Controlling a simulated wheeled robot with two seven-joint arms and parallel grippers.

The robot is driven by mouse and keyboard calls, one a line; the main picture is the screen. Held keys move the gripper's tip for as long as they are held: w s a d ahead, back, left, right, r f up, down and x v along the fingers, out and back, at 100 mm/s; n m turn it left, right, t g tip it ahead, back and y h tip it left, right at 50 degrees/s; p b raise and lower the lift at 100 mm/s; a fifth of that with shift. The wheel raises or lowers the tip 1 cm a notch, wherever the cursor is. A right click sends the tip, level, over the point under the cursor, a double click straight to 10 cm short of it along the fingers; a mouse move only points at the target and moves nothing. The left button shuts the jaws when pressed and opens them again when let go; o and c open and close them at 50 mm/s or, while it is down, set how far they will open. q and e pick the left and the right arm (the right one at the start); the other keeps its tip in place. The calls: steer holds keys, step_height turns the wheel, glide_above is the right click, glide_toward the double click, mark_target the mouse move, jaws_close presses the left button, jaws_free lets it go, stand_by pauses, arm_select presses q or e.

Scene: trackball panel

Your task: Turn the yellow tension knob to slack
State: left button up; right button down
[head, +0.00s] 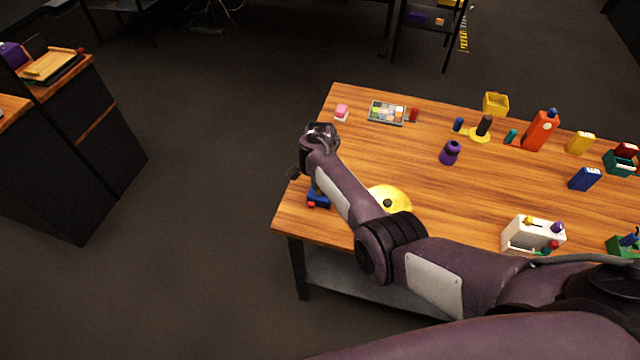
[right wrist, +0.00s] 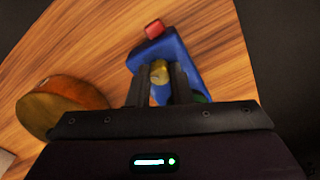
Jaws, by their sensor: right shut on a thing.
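The trackball panel is a blue block (right wrist: 172,50) with a red part (right wrist: 153,28) at its far end, near the top centre of the right wrist view. A bit of green shows at its near right. The yellow tension knob (right wrist: 160,70) stands on the block between the fingers of my right gripper (right wrist: 161,76), which is shut on it. In the head view the blue panel (head: 318,199) lies at the table's left edge, partly hidden by my right arm. The knob and fingertips are hidden there. My left gripper is not in view.
A round yellow thing (head: 391,197) lies right of the panel on the wooden table (head: 420,185), partly behind my arm. A purple bottle-like object (head: 450,152) and a white box (head: 532,234) stand further right. The table's left edge is close to the panel.

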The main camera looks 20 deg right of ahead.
steer(key=m, duration=0.4)
steer(key=shift+m+b, duration=1)
steer(key=shift+m, duration=1.8)
steer(key=c, duration=1.3)
jaws_free()
step_height(320, 180, up, 8)
steer(key=shift+f+p, duration=0.1)
steer(key=shift+p, duration=0.7)
